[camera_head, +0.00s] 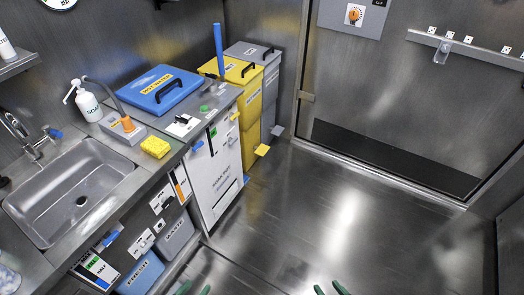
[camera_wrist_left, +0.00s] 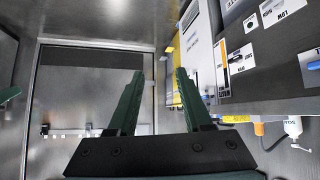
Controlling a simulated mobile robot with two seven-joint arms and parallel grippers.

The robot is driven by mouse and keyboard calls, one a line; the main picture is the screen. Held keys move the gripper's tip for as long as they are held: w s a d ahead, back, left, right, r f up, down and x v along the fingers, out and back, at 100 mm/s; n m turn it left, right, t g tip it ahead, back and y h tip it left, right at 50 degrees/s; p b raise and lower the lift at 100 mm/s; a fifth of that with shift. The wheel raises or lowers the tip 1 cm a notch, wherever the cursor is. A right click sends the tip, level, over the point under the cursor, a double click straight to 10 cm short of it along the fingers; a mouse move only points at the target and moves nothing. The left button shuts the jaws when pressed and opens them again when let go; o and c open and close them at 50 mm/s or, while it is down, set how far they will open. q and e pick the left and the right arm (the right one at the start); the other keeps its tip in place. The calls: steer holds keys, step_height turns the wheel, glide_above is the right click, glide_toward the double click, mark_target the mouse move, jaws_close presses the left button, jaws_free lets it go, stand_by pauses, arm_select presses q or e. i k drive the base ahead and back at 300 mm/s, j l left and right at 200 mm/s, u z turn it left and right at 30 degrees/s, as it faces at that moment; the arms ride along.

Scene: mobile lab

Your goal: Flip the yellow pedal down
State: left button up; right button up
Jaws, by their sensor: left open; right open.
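The yellow pedal (camera_head: 262,150) sticks out low at the front of the yellow bin (camera_head: 243,100), near the floor, in the head view. A small yellow piece that looks like it (camera_wrist_left: 169,50) shows beyond the fingers in the left wrist view, beside the yellow bin (camera_wrist_left: 174,88). My left gripper (camera_head: 194,289) is at the bottom edge of the head view, far from the pedal. Its open, empty fingers (camera_wrist_left: 159,72) show in the left wrist view. My right gripper (camera_head: 331,287) is also at the bottom edge, open and empty; only its fingertips show.
A grey bin (camera_head: 271,85) with a grey pedal (camera_head: 277,131) stands behind the yellow one. A white cabinet (camera_head: 213,180) and the counter with sink (camera_head: 75,190) line the left side. A blue stick (camera_head: 218,48) rises near the bins. The metal floor (camera_head: 330,220) is clear.

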mark_target(261, 150)
steer(key=i+l+u, duration=0.1)
steer(key=i+l, duration=0.5)
steer(key=i, duration=0.35)
steer(key=i+l+u, duration=0.15)
steer(key=i+l, duration=0.5)
steer(key=i, duration=0.25)
steer(key=i+l+u, duration=0.1)
steer(key=i+l, duration=0.65)
steer(key=i, duration=0.15)
